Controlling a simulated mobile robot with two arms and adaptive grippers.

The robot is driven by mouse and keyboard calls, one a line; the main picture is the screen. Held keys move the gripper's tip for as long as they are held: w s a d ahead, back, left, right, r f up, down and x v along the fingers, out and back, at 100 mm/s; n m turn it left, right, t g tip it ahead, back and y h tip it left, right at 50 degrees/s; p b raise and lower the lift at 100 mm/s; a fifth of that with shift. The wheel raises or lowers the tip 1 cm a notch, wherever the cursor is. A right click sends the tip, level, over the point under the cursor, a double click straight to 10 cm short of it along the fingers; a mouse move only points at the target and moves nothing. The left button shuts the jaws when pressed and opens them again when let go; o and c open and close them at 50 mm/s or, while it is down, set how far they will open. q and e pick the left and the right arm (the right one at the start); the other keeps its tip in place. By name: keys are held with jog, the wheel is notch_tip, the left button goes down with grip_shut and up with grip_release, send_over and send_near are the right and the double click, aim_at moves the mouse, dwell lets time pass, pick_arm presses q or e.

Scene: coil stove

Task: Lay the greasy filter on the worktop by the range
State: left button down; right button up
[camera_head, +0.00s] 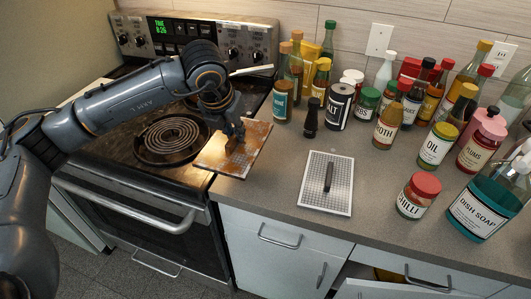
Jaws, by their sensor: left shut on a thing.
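The greasy filter (249,151) is a flat panel with brown-orange stains and a pale rim. My left gripper (234,138) is shut on it from above, near its middle. The filter lies across the right edge of the range (187,176) and the left end of the grey worktop (284,152) in this view. I cannot tell whether it touches the surface or hovers just above it. My right gripper is not in view.
A clean grey mesh filter (341,185) with a dark handle lies on the worktop to the right. A small dark bottle (311,120), a chili jar (417,196) and many bottles stand behind and right. Bare worktop separates the two filters. A drawer (385,289) below stands open.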

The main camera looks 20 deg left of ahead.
aim_at(259, 140)
pick_arm(q)
jog(key=w+d+f, duration=0.1)
jog(key=w+d+f+p, duration=0.1)
jog(key=d+f, duration=0.1)
jog(key=w+d+f+p, duration=0.1)
jog(key=d+f, duration=0.1)
jog(key=shift+w+d+f, duration=0.35)
jog(key=shift+d+f, duration=0.05)
jog(key=shift+f, duration=0.25)
jog(key=f+p, duration=0.2)
jog(key=f, duration=0.1)
jog(key=shift+w+d, duration=0.15)
jog(key=shift+d, duration=0.15)
jog(key=shift+f, duration=0.5)
jog(key=shift+f, duration=0.1)
jog(key=c, duration=1.4)
grip_release()
